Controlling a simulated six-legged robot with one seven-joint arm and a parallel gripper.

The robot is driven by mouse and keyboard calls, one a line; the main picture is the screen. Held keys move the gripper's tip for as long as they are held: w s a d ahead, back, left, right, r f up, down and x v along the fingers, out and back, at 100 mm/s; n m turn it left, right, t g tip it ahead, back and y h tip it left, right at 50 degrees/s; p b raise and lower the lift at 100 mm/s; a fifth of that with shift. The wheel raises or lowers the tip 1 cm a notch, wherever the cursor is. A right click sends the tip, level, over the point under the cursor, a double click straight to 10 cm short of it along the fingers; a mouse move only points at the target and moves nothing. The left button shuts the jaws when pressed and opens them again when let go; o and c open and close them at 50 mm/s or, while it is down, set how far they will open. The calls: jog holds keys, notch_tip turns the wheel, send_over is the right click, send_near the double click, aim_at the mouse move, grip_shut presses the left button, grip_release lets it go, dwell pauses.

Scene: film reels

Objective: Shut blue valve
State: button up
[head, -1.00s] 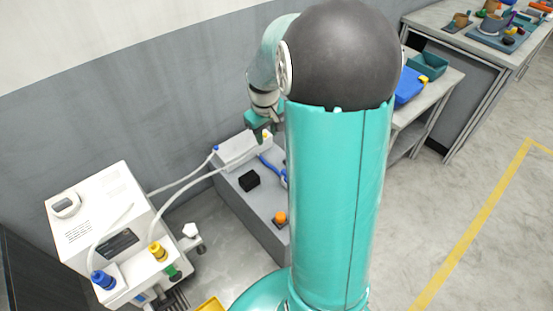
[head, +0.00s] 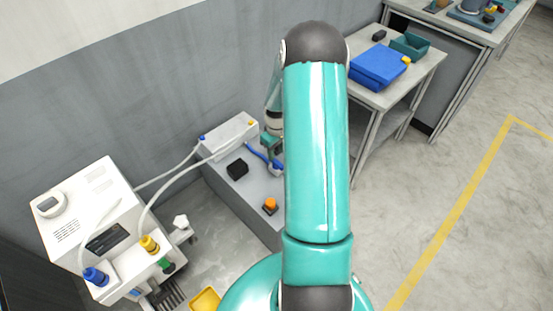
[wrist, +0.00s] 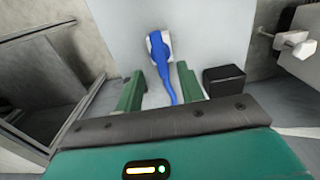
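The lever's narrow end points back between the fingers, with gaps visible on both sides. I cannot tell whether the fingers are level with the lever. In the head view my gripper (head: 272,144) is partly hidden by my arm.
A black block (wrist: 223,80) sits close to the right finger. The head view shows an orange knob (head: 270,204), a white box (head: 229,137) with hoses, and a white machine (head: 85,215) at left. A table with a blue case (head: 379,67) stands right.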

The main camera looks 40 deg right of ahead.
aim_at(276, 161)
notch_tip(276, 161, down, 5)
jog(key=shift+f, duration=0.1)
jog(key=shift+c, duration=0.2)
grip_shut()
